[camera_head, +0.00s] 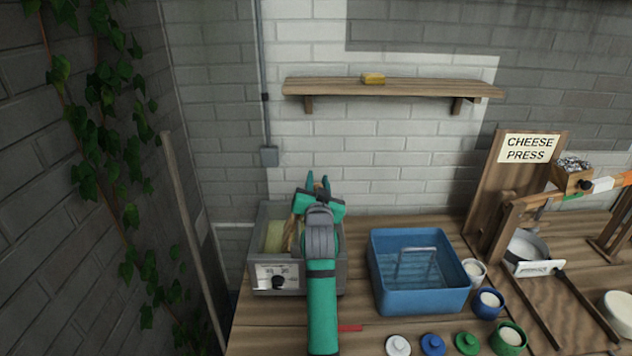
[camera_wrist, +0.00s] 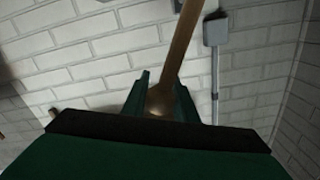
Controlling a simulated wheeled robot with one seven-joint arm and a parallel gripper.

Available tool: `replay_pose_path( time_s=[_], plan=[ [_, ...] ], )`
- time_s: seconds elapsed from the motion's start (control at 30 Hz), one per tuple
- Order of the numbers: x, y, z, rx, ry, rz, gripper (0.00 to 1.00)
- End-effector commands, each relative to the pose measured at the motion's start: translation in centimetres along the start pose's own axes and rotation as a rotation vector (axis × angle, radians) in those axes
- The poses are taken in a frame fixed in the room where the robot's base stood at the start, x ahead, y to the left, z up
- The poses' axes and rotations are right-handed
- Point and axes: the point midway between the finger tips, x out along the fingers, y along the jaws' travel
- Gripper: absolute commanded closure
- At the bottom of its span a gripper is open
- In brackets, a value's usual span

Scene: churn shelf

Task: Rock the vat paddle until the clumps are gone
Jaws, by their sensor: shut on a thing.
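The vat (camera_head: 256,240) is a grey box at the left end of the bench, with a dial panel (camera_head: 277,277) on its front. Pale yellowish contents (camera_head: 274,236) show in its left part; my arm hides the rest, and I cannot tell whether clumps are there. My gripper (camera_head: 318,183) is above the vat, its fingers pointing up and away. In the wrist view the gripper (camera_wrist: 160,100) is shut on the wooden paddle handle (camera_wrist: 181,48), whose rounded end sits between the fingers. A wooden piece of the paddle (camera_head: 291,232) shows beside my arm, inside the vat.
A blue tub (camera_head: 377,262) with a metal handle stands right of the vat. Small pots (camera_head: 487,303) and lids (camera_head: 432,344) lie at the front. The cheese press (camera_head: 487,190) stands at the right. A pole (camera_head: 190,230) leans at the left.

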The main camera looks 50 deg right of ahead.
Motion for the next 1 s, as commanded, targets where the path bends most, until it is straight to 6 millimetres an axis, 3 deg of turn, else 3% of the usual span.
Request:
replay_pose_path(
  time_s=[0.17, 0.2, 0.23, 0.63, 1.0],
  plan=[
    [0.0, -0.1, 0.0, 0.0, 0.0, -0.001, 1.0],
    [0.0, -0.1, 0.0, 0.0, 0.001, -0.001, 0.64],
    [0.0, -0.1, 0.0, 0.0, 0.001, -0.001, 0.57],
    [-0.6, -0.1, 0.0, -0.001, 0.0, -0.001, 0.56],
    [-6.8, -0.1, 0.1, 0.0, 0.0, -0.002, 0.56]
  ],
)
